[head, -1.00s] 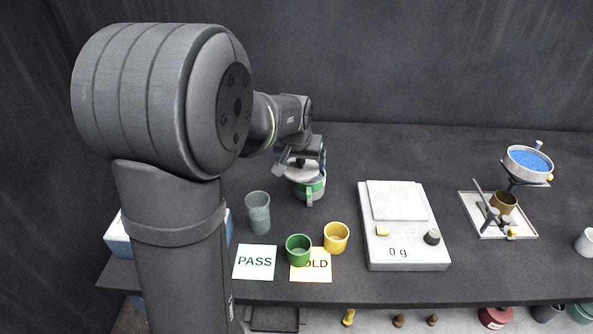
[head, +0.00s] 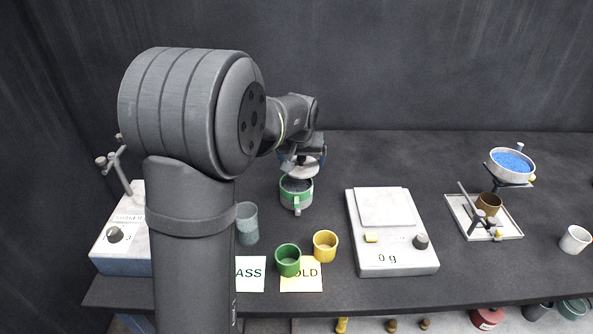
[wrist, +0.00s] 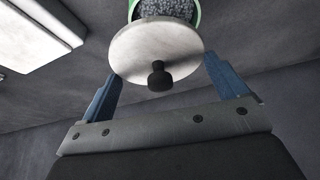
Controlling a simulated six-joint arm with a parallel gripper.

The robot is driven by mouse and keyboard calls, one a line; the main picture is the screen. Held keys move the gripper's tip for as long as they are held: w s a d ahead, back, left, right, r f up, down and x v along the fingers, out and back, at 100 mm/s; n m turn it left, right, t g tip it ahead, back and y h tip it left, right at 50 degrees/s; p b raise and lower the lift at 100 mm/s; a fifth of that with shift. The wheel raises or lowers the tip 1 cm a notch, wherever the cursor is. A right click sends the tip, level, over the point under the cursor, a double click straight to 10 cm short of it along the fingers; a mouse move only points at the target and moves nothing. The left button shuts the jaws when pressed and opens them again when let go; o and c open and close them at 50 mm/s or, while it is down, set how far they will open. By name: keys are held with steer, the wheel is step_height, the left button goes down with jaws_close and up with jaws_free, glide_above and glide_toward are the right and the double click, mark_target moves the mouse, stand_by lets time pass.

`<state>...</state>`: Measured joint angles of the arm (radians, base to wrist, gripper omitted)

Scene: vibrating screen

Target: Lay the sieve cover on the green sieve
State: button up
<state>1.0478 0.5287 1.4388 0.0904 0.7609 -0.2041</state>
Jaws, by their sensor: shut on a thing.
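The sieve cover (head: 300,172) is a pale round disc. In the wrist view the cover (wrist: 155,45) has a black knob facing the camera. My gripper (head: 302,160) is shut on the cover; in the wrist view its blue fingers (wrist: 161,66) meet opposite sides of the disc. The green sieve (head: 297,200) stands upright on the table with its top open and dark contents showing. The cover is raised above the sieve, towards its back side, apart from it. In the wrist view the cover hides part of the green sieve's rim (wrist: 197,13).
A grey cup (head: 247,225), green cup (head: 288,262) and yellow cup (head: 325,247) stand in front. A scale (head: 392,258) is to the right, with a stand holding a blue-filled bowl (head: 511,167) beyond. A control box (head: 122,250) is at left. The back of the table is clear.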

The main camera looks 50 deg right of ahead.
mark_target(296, 165)
steer(key=shift+w+f, duration=0.5)
steer(key=shift+w, duration=0.4)
steer(key=shift+f, duration=2.05)
steer(key=shift+f, duration=0.55)
steer(key=o, duration=0.7)
steer(key=shift+o, duration=0.2)
